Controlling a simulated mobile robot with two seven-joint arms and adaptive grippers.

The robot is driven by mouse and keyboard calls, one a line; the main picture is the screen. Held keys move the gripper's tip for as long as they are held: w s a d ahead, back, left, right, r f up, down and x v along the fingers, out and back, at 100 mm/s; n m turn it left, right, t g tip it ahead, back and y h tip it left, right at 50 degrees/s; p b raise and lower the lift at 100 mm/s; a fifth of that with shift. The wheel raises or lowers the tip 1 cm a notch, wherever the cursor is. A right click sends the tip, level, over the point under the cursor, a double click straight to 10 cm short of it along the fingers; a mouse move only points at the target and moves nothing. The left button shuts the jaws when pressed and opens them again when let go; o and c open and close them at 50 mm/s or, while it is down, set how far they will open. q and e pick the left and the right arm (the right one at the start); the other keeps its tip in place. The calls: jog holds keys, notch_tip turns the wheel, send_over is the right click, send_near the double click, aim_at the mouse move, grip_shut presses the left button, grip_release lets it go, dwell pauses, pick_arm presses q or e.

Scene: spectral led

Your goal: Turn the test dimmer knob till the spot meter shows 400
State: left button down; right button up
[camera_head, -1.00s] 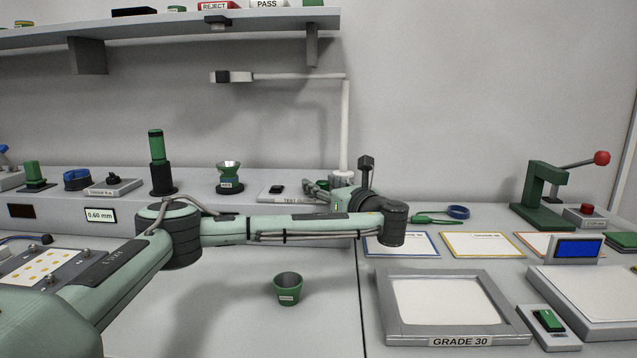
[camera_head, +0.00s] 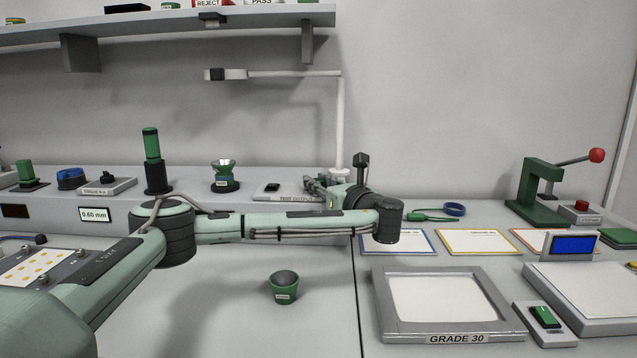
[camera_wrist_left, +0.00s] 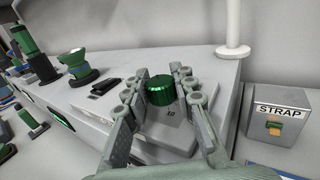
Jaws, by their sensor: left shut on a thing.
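A green ridged knob (camera_wrist_left: 160,91) stands on a grey plate (camera_wrist_left: 176,135) in the left wrist view. My left gripper (camera_wrist_left: 160,82) is shut on this knob, with one finger on each side of it. In the head view, my left gripper (camera_head: 318,187) is at the right end of the back ledge, beside the plate labelled TEST OUTPUT (camera_head: 285,193); the knob is hidden there. No display reading 400 is visible, and I cannot tell which device is the spot meter. My right gripper is not in view.
A lamp post (camera_head: 340,125) rises just behind my left gripper. A STRAP box (camera_wrist_left: 277,118) stands to its right in the wrist view. A small green cup (camera_head: 284,289) and a GRADE 30 frame (camera_head: 388,330) are in front. A display (camera_head: 94,214) reads 0.60 mm.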

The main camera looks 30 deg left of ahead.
pick_arm(q)
jog(key=shift+t, duration=0.3)
jog(key=m+t+h, duration=0.5)
jog(key=shift+s+a, duration=0.1)
jog(key=shift+a, duration=0.05)
jog(key=m+t+h, duration=0.3)
jog(key=h, duration=0.1)
jog(key=shift+h, duration=0.3)
jog(key=shift+m+t+h, duration=0.5)
jog(key=shift+m+h, duration=0.9)
jog(key=shift+h, duration=0.7)
jog(key=c, duration=1.2)
grip_release()
jog(key=s+d, duration=0.1)
jog(key=s, duration=1)
jog(key=shift+s+d, duration=0.3)
jog(key=shift+s, duration=0.1)
